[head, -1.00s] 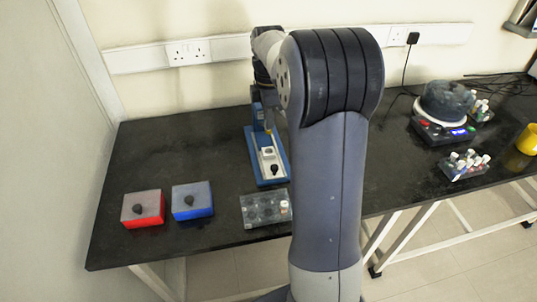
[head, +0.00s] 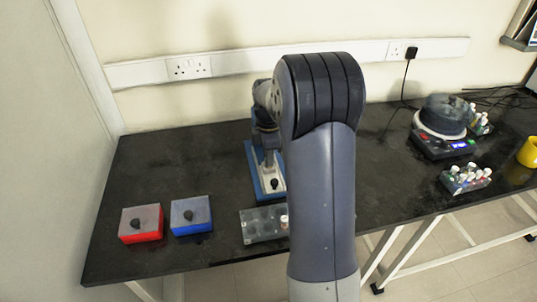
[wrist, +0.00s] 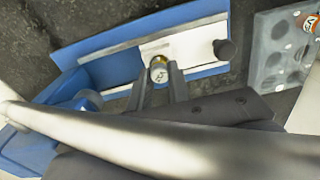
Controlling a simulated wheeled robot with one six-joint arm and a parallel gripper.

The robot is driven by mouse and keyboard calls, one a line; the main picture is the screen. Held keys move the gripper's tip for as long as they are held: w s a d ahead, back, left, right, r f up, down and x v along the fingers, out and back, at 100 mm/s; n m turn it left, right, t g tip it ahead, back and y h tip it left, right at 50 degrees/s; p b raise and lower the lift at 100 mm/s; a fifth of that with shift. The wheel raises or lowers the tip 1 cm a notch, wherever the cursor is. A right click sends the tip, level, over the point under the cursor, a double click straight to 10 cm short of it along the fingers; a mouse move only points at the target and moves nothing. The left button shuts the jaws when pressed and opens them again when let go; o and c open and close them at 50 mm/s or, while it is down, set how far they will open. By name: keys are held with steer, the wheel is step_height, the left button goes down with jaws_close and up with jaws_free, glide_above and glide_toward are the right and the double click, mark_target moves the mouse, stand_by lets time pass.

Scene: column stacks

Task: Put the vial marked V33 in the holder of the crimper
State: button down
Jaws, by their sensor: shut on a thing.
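The crimper is a blue-based device with a pale slide (wrist: 195,47) and a black knob (wrist: 224,49); its base also shows in the head view (head: 254,172). My gripper (wrist: 157,82) is shut on a small vial (wrist: 159,73) with a gold-coloured cap and a white label. The label's marks are too small to read. The vial is over the pale holder block on the slide, between the two dark fingers. I cannot tell whether its bottom is seated in the holder. In the head view my arm hides the vial and most of the gripper.
A clear rack (head: 260,225) with a vial stands in front of the crimper. A red box (head: 141,224) and a blue box (head: 191,215) sit to the left. At the right are a round-topped machine (head: 443,120), a vial rack (head: 466,180) and a yellow cup (head: 529,151).

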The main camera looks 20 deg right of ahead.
steer(key=c, duration=1.3)
jaws_free()
steer(key=shift+f, duration=0.1)
step_height(320, 180, up, 12)
steer(key=shift+r+p, duration=0.2)
steer(key=shift+p, duration=0.4)
